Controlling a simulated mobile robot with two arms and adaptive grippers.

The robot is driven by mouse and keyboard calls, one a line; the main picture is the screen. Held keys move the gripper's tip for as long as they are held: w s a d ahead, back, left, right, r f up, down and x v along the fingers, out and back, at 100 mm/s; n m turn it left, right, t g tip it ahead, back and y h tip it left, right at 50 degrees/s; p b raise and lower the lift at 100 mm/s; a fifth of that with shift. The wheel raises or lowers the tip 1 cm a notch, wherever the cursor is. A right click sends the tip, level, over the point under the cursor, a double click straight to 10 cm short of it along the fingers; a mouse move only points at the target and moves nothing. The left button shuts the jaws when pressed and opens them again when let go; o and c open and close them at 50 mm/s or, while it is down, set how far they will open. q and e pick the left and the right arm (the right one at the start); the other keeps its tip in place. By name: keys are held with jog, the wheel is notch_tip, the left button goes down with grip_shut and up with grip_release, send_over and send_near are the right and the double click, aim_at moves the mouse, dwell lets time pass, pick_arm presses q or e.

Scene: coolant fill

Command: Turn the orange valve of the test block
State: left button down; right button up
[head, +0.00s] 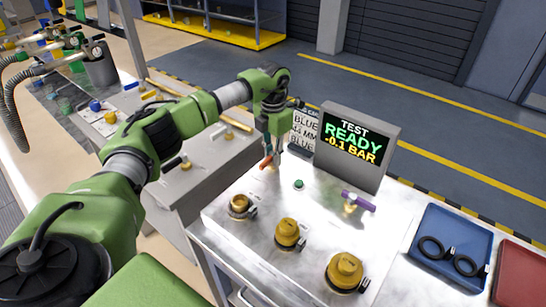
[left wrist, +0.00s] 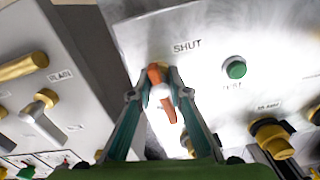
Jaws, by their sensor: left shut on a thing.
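The orange valve (head: 266,162) is a small handle at the far left corner of the pale test block (head: 262,208). My left gripper (head: 271,150) reaches down onto it from above. In the left wrist view, the orange valve (left wrist: 157,76) lies between the fingertips of my left gripper (left wrist: 156,92), which is shut on it. The handle points roughly along the gripper's axis, and the label SHUT is beside it. A green button (head: 299,184) is nearby, seen also in the left wrist view (left wrist: 235,68). My right gripper is not in view.
A screen (head: 355,145) reading TEST READY -0.1 BAR stands behind the block. A purple handle (head: 358,201) and yellow caps (head: 345,271) sit on the block. A blue tray (head: 457,230) holds black rings; a red tray (head: 522,272) is beside it. A grey console (head: 200,195) stands left.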

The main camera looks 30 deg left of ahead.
pick_arm(q)
jog(key=shift+r+m, duration=0.15)
jog(key=shift+m, duration=0.15)
jog(key=c, duration=1.9)
grip_release()
notch_tip(320, 180, up, 12)
